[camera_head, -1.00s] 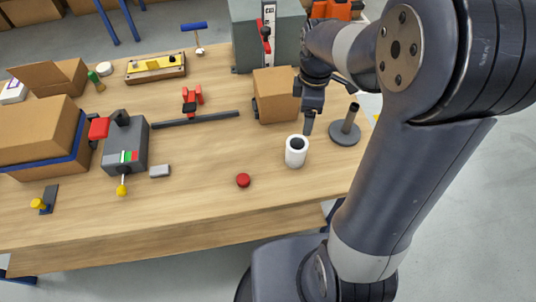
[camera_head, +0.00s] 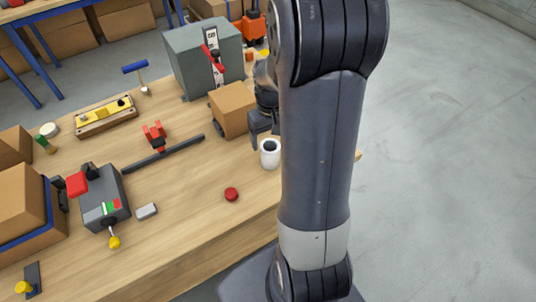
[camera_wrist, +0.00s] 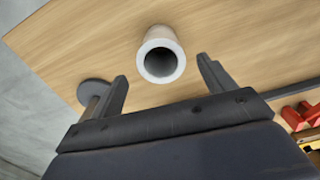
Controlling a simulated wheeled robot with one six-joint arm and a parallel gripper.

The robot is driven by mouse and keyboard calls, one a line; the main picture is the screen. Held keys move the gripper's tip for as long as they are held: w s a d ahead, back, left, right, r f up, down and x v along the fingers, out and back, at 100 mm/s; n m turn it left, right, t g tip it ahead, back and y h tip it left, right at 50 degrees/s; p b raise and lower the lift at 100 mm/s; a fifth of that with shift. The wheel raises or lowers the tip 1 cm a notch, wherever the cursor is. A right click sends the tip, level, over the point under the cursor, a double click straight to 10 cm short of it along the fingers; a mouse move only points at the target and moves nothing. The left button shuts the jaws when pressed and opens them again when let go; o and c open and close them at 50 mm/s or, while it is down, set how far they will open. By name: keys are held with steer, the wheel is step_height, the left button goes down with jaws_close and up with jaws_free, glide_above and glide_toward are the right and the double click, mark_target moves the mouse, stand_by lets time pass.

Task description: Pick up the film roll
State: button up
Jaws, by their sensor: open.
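The film roll is a white upright tube with a dark hollow core. In the head view the film roll (camera_head: 270,153) stands on the wooden table (camera_head: 190,225) just left of my arm. In the wrist view the film roll (camera_wrist: 161,57) shows its open end, beyond and roughly between the fingertips. My gripper (camera_wrist: 166,70) is open and empty, with one finger to each side of that line. In the head view my gripper (camera_head: 258,133) is mostly hidden behind my arm, close to the roll.
A cardboard box (camera_head: 232,108) stands just behind the roll. A red puck (camera_head: 231,194) lies in front of it. A grey round base with a post (camera_wrist: 95,92) shows near the left finger in the wrist view. A grey cabinet (camera_head: 202,58) stands at the back.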

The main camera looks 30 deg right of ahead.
steer(key=shift+s+a+f, duration=0.1)
steer(key=shift+s+f, duration=0.05)
steer(key=shift+f, duration=1.45)
steer(key=shift+s+a+f, duration=0.1)
steer(key=shift+f, duration=1.45)
steer(key=c, duration=1.1)
